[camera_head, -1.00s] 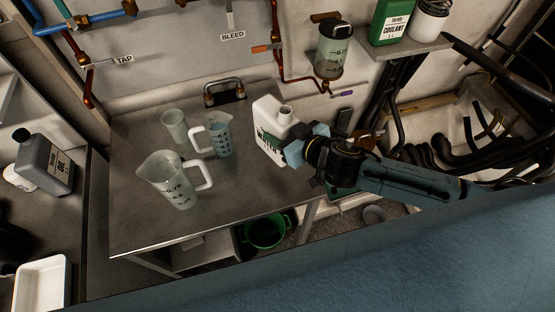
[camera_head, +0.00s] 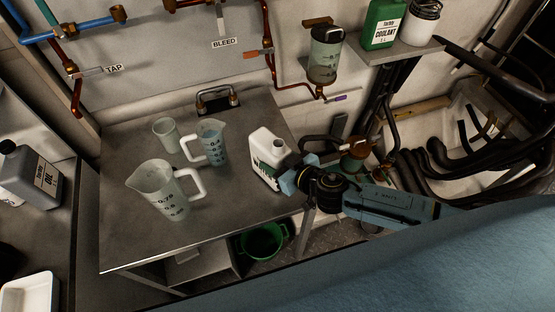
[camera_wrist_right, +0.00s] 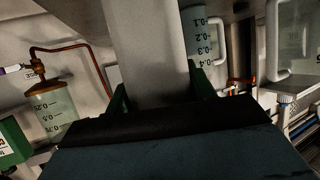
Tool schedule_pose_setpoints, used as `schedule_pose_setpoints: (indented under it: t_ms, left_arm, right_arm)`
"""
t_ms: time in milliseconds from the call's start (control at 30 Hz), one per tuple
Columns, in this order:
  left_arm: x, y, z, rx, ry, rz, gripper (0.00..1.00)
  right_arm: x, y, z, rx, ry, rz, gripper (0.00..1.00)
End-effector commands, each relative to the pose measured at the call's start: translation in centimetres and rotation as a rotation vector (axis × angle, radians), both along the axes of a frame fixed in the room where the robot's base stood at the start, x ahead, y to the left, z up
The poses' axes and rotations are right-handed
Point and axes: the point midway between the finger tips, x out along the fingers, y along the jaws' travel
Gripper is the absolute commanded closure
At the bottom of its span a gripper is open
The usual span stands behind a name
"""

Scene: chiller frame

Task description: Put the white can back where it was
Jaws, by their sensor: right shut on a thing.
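The white can (camera_head: 266,151) has an open neck on top and a green printed label. It is upright or nearly so, at the right end of the steel bench (camera_head: 232,205). My right gripper (camera_head: 287,181) is shut on the can's lower near side. I cannot tell whether the can's base touches the bench. In the right wrist view the can (camera_wrist_right: 150,45) fills the middle between the green-edged fingers. My left gripper is not in view.
On the bench are a large measuring jug (camera_head: 163,190), a smaller jug (camera_head: 211,142) with liquid and a cup (camera_head: 166,134). A green bucket (camera_head: 262,242) is below. Black hoses (camera_head: 450,165) lie right. The front middle of the bench is clear.

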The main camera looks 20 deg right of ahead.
Motion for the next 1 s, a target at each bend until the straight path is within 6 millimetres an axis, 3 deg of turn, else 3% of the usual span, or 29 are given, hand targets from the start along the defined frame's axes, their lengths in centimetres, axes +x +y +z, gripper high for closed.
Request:
schedule_pose_setpoints:
  t_ms: [167, 200, 367, 767, 1000]
  left_arm:
    - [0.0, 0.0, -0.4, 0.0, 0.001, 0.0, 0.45]
    - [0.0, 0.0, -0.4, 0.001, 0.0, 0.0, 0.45]
    - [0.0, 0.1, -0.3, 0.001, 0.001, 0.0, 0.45]
    - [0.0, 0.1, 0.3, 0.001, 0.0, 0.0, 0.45]
    - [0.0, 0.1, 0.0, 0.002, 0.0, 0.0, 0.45]
  right_arm:
    - [0.1, 0.1, -0.2, 0.002, -0.004, 0.001, 1.0]
    - [0.0, 0.0, -0.4, 0.0, 0.0, 0.0, 0.44]
    - [0.0, 0.0, -0.3, -0.001, 0.0, 0.0, 0.24]
    - [0.0, -0.1, 0.3, -0.002, -0.001, 0.0, 0.24]
    - [-3.7, -1.7, 1.5, 0.0, 0.003, 0.0, 0.24]
